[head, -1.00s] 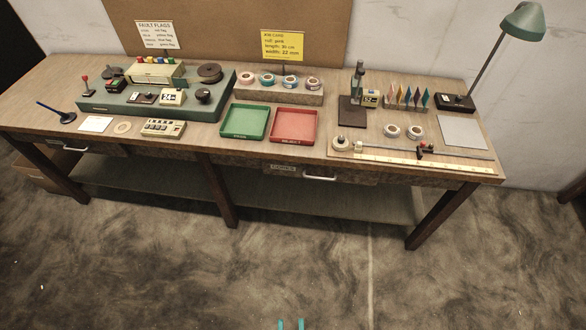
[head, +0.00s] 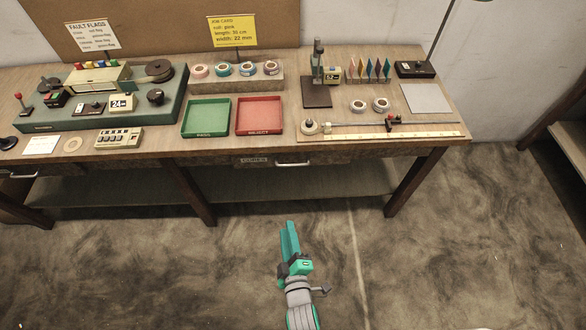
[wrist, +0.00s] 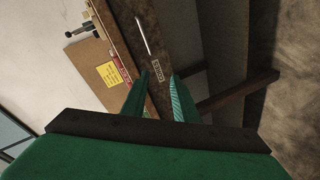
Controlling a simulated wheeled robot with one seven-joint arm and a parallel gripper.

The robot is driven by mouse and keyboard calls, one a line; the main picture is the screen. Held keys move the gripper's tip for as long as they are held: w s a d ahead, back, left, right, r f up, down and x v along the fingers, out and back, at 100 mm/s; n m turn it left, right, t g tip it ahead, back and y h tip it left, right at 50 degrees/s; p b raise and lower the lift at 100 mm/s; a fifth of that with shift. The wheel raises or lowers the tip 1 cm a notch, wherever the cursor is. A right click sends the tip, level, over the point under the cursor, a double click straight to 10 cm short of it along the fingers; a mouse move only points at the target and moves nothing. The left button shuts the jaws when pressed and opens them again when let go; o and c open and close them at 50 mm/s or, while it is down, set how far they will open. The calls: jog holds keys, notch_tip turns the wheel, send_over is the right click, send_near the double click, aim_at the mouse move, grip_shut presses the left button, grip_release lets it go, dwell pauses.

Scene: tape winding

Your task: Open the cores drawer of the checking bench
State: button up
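The cores drawer (head: 338,160) is in the front of the bench, under the tabletop right of middle, and looks shut. It has a pale bar handle (head: 292,162) and a small label (head: 253,161) left of the handle. The wrist view shows the label (wrist: 157,70) and the handle (wrist: 142,37) on the dark drawer front. My gripper (head: 289,226) is in front of the bench over the floor, apart from the handle. In the wrist view its two fingers (wrist: 160,82) stand apart with nothing between them.
The checking bench (head: 230,150) carries a green tray (head: 206,118), a red tray (head: 259,116) and a ruler (head: 400,133) near its front edge. Bench legs (head: 190,190) and a lower shelf (head: 240,183) lie below. Another drawer handle (head: 22,175) is at far left. The floor in front is clear.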

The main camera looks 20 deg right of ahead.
jog(key=w+d+f+n+h, duration=0.1)
jog(key=w+d, duration=0.4)
jog(key=w, duration=0.7)
jog(key=w+d+f+n, duration=0.1)
jog(key=w+d+n, duration=0.2)
jog(key=w, duration=0.8)
jog(key=shift+w+d+f+h, duration=0.25)
jog(key=shift+w+d+h, duration=0.15)
jog(key=shift+d, duration=0.5)
jog(key=shift+c, duration=0.4)
grip_shut()
